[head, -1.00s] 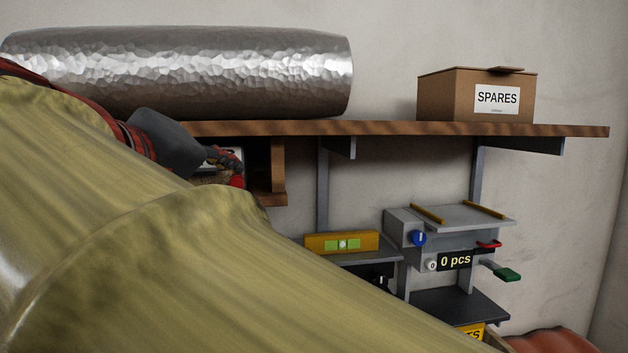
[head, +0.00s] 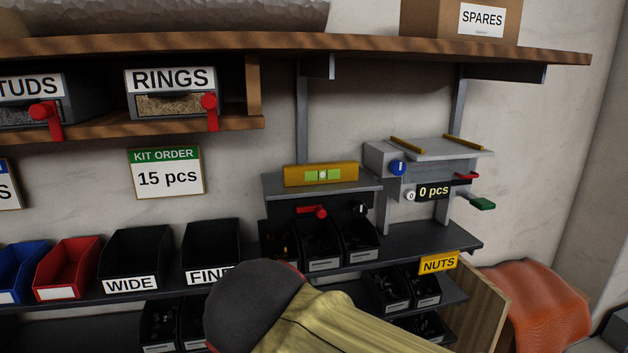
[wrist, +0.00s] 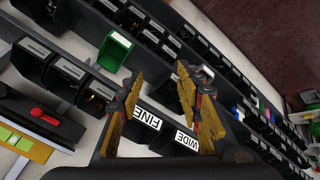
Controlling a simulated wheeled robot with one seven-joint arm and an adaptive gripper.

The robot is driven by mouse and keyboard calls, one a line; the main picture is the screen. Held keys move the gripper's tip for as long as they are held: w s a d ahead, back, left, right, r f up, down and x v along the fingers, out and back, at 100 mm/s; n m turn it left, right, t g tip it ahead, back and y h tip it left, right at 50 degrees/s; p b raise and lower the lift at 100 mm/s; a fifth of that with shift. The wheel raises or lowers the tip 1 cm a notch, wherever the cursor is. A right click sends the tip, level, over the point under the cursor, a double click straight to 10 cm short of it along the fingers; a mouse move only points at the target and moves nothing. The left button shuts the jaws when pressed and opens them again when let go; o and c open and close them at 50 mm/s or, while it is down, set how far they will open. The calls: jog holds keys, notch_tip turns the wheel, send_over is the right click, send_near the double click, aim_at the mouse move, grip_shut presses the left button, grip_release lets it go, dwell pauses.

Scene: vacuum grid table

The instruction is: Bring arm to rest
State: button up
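My arm shows at the bottom centre of the head view, with a yellow sleeve and a dark rounded joint in front of the lower bins. My gripper is hidden in the head view. In the wrist view my gripper (wrist: 160,78) has its two yellow-padded fingers spread wide apart with nothing between them. Bins labelled FINE (wrist: 140,119) and WIDE (wrist: 186,141) show between and behind the fingers. I cannot tell how far the fingers are from them.
A bin shelf (head: 440,252) crosses the wall, with the WIDE bin (head: 132,257), a red bin (head: 67,268) and the NUTS sign (head: 438,263). Above are the RINGS dispenser (head: 171,93), the KIT ORDER card (head: 166,173), a yellow level (head: 321,174) and the SPARES box (head: 415,17). An orange cloth (head: 535,305) lies at right.

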jog(key=s+d+f+m+b, duration=0.2)
jog(key=d+f+m, duration=0.1)
jog(key=d+f, duration=0.4)
jog(key=s+d+f+m+h+b, duration=0.1)
jog(key=s+d+f+m+b, duration=0.2)
jog(key=d+f, duration=0.4)
jog(key=s+d+f+m+b, duration=0.3)
jog(key=d+f, duration=0.3)
jog(key=d, duration=0.6)
jog(key=shift+d+f+m+g, duration=0.3)
jog(key=shift+f+m+g, duration=0.1)
jog(key=shift+m, duration=0.4)
jog(key=shift+s, duration=0.15)
